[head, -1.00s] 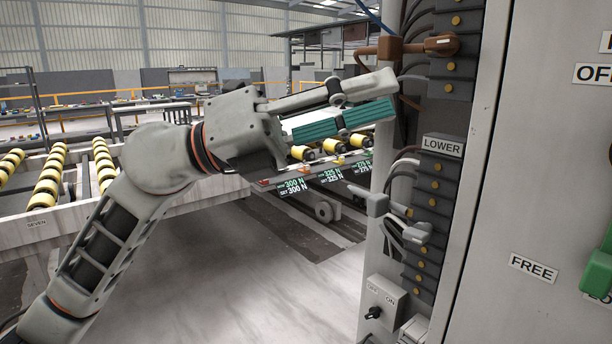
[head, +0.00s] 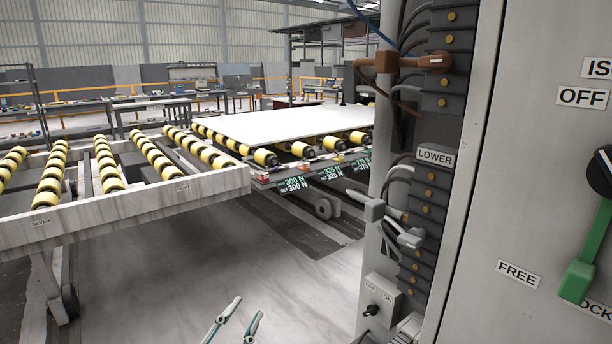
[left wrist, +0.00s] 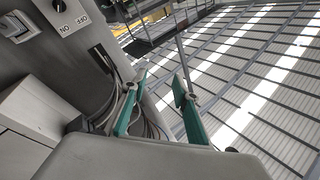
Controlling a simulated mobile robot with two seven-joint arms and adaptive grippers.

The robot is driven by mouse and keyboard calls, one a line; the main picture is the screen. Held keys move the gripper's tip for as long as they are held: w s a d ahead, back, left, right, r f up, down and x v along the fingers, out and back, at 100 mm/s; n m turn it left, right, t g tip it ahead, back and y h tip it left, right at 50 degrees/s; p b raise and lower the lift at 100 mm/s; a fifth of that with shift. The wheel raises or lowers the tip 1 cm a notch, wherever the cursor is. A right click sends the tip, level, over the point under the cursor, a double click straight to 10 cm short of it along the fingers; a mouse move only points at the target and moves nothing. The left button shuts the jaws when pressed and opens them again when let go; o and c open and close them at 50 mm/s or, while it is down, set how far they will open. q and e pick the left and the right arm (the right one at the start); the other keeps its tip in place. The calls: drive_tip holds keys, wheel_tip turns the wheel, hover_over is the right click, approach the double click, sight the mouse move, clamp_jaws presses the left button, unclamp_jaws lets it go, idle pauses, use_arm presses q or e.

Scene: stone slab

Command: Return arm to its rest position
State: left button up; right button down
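My left gripper (head: 249,306) shows only by its two fingertips at the bottom edge of the head view, low over the grey floor and left of the cabinet. The teal-padded fingers are apart with nothing between them. In the left wrist view the same gripper (left wrist: 160,82) is open and empty, its fingers pointing up past the cabinet side toward the hall wall and roof. The rest of my left arm is out of the head view. My right gripper is in neither view.
The electrical cabinet (head: 520,190) stands close on the right, with a cable terminal strip (head: 428,205), a small switch box (head: 382,302) and a green-handled switch (head: 580,280). A roller conveyor (head: 120,205) and pale slab (head: 290,124) lie beyond. The floor (head: 200,265) between is clear.

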use_arm(q)
drive_tip(key=s+a+f+n+g+y, duration=0.1)
drive_tip(key=s+a+f+n+g, duration=0.1)
drive_tip(key=s+f, duration=0.6)
drive_tip(key=s+a+f+n+g+y, duration=0.2)
drive_tip(key=s+f+g, duration=0.1)
drive_tip(key=s+f, duration=0.5)
drive_tip(key=s+a+f+n+g+y+p, duration=0.1)
drive_tip(key=s+a+f+n+g+y, duration=0.1)
drive_tip(key=s+f, duration=0.5)
wheel_tip(320, 180, down, 6)
drive_tip(key=shift+s+a+f+g, duration=0.15)
drive_tip(key=shift+s+a+g, duration=0.35)
drive_tip(key=shift+g, duration=0.3)
drive_tip(key=shift+w, duration=0.15)
